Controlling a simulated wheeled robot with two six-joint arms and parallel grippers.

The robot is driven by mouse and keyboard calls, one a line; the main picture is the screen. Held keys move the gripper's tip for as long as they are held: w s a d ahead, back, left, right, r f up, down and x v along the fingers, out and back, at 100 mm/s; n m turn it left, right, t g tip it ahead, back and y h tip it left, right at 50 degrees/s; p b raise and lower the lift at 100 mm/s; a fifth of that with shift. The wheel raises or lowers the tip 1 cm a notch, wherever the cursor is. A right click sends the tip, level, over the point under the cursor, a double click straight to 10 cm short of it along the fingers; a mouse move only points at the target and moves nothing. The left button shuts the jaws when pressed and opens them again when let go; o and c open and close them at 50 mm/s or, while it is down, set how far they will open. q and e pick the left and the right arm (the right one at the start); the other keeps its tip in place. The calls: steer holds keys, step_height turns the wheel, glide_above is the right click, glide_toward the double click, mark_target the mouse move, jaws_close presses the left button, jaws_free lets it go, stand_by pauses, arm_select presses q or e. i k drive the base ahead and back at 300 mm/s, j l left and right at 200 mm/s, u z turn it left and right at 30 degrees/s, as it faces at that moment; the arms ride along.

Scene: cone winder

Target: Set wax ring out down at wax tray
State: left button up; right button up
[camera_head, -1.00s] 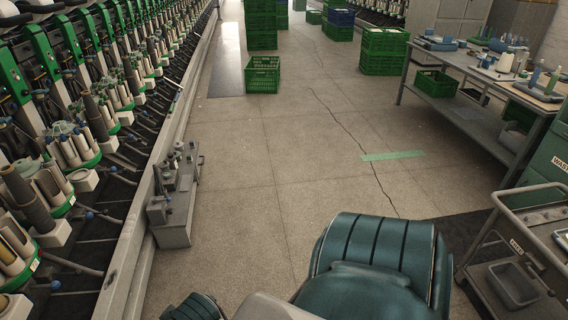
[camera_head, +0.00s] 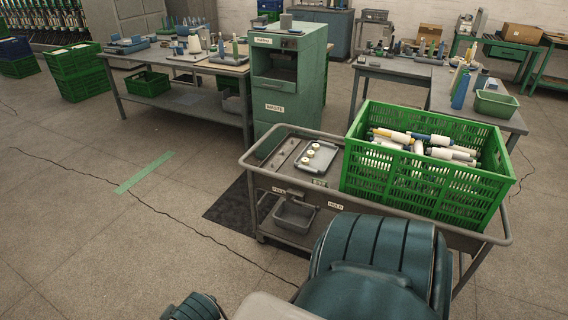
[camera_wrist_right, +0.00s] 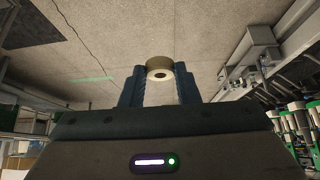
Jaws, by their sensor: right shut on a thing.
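A wax ring (camera_wrist_right: 159,64), tan-beige with a central hole, is held between the two dark fingers of my right gripper (camera_wrist_right: 159,88) in the right wrist view. The ring stands at the fingertips, with bare floor behind it. In the head view a shallow grey tray (camera_head: 301,164) lies on the cart top, with two cream rings (camera_head: 312,154) in its middle; it looks like the wax tray. The right gripper and its ring do not show in the head view. My left gripper is in neither current view.
The grey cart (camera_head: 262,178) has a raised rail. A green crate (camera_head: 405,179) full of cones and tubes stands right of the tray. A small grey bin (camera_head: 294,216) hangs at the cart's front. A green waste cabinet (camera_head: 282,110) stands behind. Open floor lies left.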

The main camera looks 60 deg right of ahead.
mark_target(328, 155)
steer(key=i+l+z, duration=0.15)
steer(key=z, duration=0.3)
steer(key=i+l+z, duration=0.2)
steer(key=z, duration=0.25)
steer(key=i+l+z, duration=0.1)
steer(key=z, duration=0.35)
steer(key=i+z, duration=0.3)
steer(key=z, duration=0.15)
steer(key=i+j+z, duration=0.2)
steer(key=i, duration=0.3)
steer(key=i+j+z, duration=0.25)
steer(key=i, duration=0.3)
steer(key=i+j+z, duration=0.2)
steer(key=i, duration=0.3)
steer(key=i+l, duration=0.3)
